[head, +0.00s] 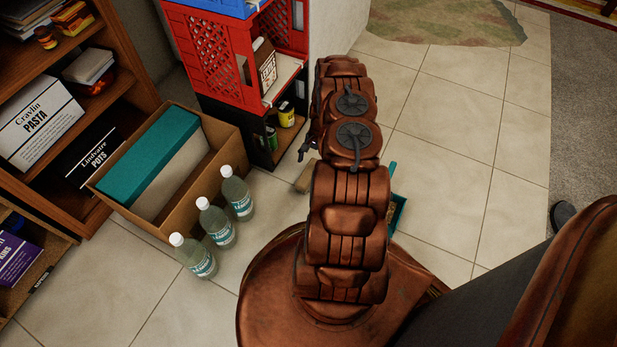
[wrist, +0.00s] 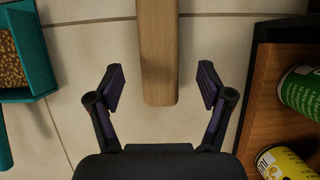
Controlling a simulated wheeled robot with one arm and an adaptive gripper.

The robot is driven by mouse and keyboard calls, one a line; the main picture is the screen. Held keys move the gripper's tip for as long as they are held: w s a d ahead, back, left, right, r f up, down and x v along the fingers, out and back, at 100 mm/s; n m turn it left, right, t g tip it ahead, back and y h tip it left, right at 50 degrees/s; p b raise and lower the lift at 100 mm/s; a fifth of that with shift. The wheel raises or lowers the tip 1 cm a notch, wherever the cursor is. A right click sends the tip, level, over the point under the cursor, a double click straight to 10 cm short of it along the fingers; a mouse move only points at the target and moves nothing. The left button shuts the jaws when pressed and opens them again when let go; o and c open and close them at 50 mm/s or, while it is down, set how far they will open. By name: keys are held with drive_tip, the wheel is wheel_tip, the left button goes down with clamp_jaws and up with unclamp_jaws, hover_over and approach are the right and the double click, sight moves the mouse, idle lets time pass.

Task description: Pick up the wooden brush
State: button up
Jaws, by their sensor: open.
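The wooden brush (wrist: 158,45) shows in the wrist view as a long, light brown wooden piece above the pale tile floor. Its near end lies between my fingers, and its far end runs out of the top of the picture. My gripper (wrist: 161,82) is open, with one finger on each side of the wood and gaps on both sides. In the head view a small tan part of the brush (head: 305,178) shows left of my arm; my arm hides the rest. I cannot tell the height gap between fingers and wood.
A teal tray (wrist: 40,85) with brown pellets lies left in the wrist view. A crate stack (head: 240,125) with cans (wrist: 303,90) stands close on the right there. Bottles (head: 217,225) and a cardboard box (head: 222,143) stand left in the head view. Tiles at right are clear.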

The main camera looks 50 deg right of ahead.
sight(310, 170)
drive_tip(key=shift+x, duration=0.9)
drive_tip(key=shift+b+x, duration=1.5)
drive_tip(key=shift+x, duration=1.05)
drive_tip(key=c, duration=1.5)
drive_tip(key=shift+o, duration=0.2)
drive_tip(key=shift+r+p, duration=1.9)
drive_tip(key=shift+r, duration=3.2)
